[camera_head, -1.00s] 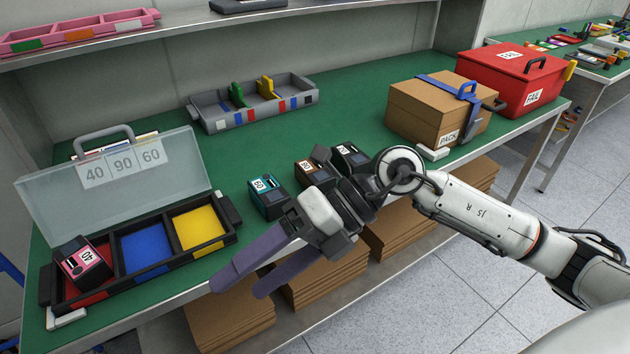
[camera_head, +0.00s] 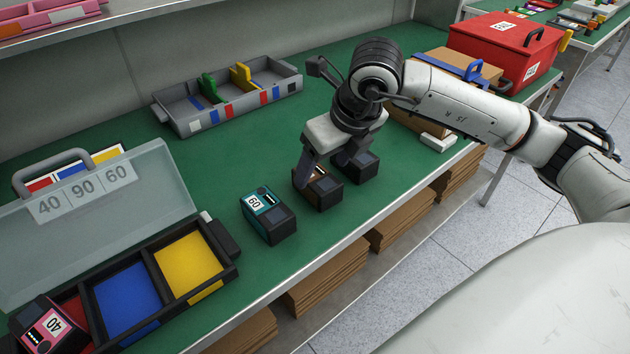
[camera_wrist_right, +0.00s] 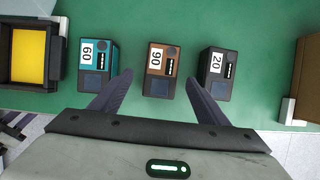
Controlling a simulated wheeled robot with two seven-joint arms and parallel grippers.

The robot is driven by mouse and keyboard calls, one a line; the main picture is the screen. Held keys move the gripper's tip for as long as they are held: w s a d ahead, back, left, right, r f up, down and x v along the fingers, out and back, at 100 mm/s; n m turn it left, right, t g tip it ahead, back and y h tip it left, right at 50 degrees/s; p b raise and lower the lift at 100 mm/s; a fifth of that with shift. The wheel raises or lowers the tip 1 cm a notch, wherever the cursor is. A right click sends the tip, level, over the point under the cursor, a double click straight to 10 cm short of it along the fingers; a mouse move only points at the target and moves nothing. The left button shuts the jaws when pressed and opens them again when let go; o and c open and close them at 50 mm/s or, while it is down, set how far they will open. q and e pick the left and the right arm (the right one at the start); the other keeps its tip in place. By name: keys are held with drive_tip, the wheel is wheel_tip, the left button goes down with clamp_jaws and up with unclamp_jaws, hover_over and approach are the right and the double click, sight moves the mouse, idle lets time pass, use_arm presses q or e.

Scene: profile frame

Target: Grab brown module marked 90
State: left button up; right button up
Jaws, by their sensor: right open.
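The brown module marked 90 (camera_wrist_right: 162,70) stands on the green table between two other modules in the right wrist view. In the head view the brown module (camera_head: 318,187) is partly hidden by my right gripper. My right gripper (camera_wrist_right: 158,88) is open, with one finger to each side of the brown module's near end; it also shows above the module in the head view (camera_head: 328,165). I cannot tell whether the fingers touch it. My left gripper is not in view.
A teal module marked 60 (camera_head: 268,217) stands left of the brown one, and a black module marked 20 (camera_wrist_right: 212,74) right. The open case (camera_head: 215,255) holds a pink module marked 40 (camera_head: 45,328). A cardboard box (camera_head: 440,115) stands at the right.

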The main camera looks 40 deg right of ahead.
sight(316, 175)
drive_tip(key=shift+x, duration=2.85)
drive_tip(key=shift+w+d+f, duration=0.1)
drive_tip(key=shift+w+f, duration=0.1)
drive_tip(key=shift+c, duration=0.5)
drive_tip(key=c, duration=1.2)
drive_tip(key=shift+r, duration=0.1)
drive_tip(key=shift+r+p, duration=0.5)
wheel_tip(316, 175, up, 9)
drive_tip(key=shift+r, duration=0.2)
